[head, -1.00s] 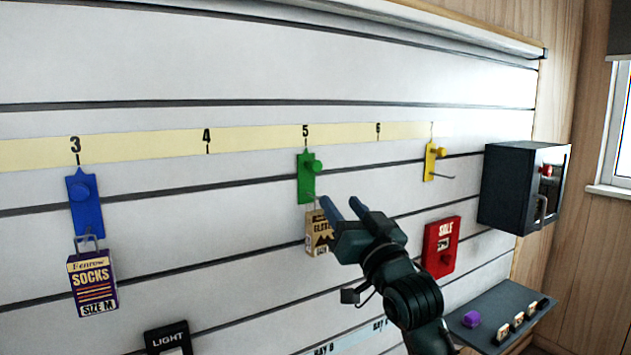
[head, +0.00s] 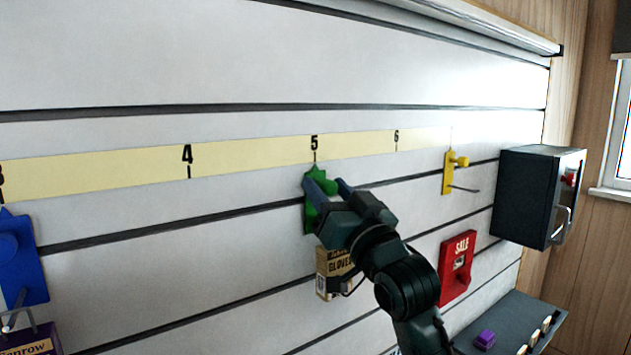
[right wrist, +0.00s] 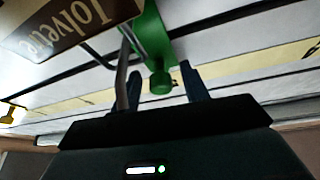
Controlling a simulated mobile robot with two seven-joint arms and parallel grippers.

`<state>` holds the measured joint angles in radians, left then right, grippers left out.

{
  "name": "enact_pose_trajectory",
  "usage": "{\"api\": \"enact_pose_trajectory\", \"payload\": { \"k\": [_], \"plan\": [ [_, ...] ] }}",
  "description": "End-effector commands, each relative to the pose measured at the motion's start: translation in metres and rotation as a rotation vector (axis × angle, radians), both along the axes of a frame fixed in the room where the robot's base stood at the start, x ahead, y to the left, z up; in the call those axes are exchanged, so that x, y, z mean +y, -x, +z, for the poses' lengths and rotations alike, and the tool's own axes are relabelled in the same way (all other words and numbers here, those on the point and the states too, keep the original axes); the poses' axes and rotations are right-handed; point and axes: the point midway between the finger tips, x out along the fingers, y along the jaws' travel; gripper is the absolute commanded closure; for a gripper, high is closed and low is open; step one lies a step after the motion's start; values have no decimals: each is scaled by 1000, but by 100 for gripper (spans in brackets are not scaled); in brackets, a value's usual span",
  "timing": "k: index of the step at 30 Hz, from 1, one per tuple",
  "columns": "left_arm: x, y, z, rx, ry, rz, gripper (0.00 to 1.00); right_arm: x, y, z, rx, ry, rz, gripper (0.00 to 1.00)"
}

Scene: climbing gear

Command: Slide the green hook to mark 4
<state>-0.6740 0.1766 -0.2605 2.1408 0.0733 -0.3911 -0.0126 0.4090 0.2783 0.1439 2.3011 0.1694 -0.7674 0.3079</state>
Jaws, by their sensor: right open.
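The green hook (head: 309,221) hangs on the slatted wall, its pointed top under mark 5 (head: 314,143) on the pale yellow strip. Mark 4 (head: 187,155) is to its left, with clear wall below. My right gripper (head: 329,188) is open at the green hook, its fingers on either side of the knob. The right wrist view shows the green knob (right wrist: 160,84) between the open fingers; I cannot tell if they touch it. A gloves box (head: 328,272) hangs from the green hook, partly behind my gripper. My left gripper is not in view.
A blue hook (head: 25,262) with a purple socks box (head: 30,341) is at far left. A yellow hook (head: 448,174) is right of mark 6, above a red sale box (head: 457,265). A dark cabinet (head: 525,195) and a shelf (head: 505,318) are at right.

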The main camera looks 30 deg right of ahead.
Motion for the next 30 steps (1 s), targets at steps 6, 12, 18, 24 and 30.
{"api": "enact_pose_trajectory", "payload": {
  "k": [6,12,18,24,30],
  "plan": [
    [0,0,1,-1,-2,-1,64,0,3,3,-1,0,-1,55],
    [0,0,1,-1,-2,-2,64,0,3,3,-1,0,-1,55],
    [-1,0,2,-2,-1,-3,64,0,2,2,0,0,-1,71],
    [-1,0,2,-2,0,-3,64,0,2,2,0,0,-1,87],
    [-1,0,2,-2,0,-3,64,0,2,2,0,0,-1,100]
  ]
}}
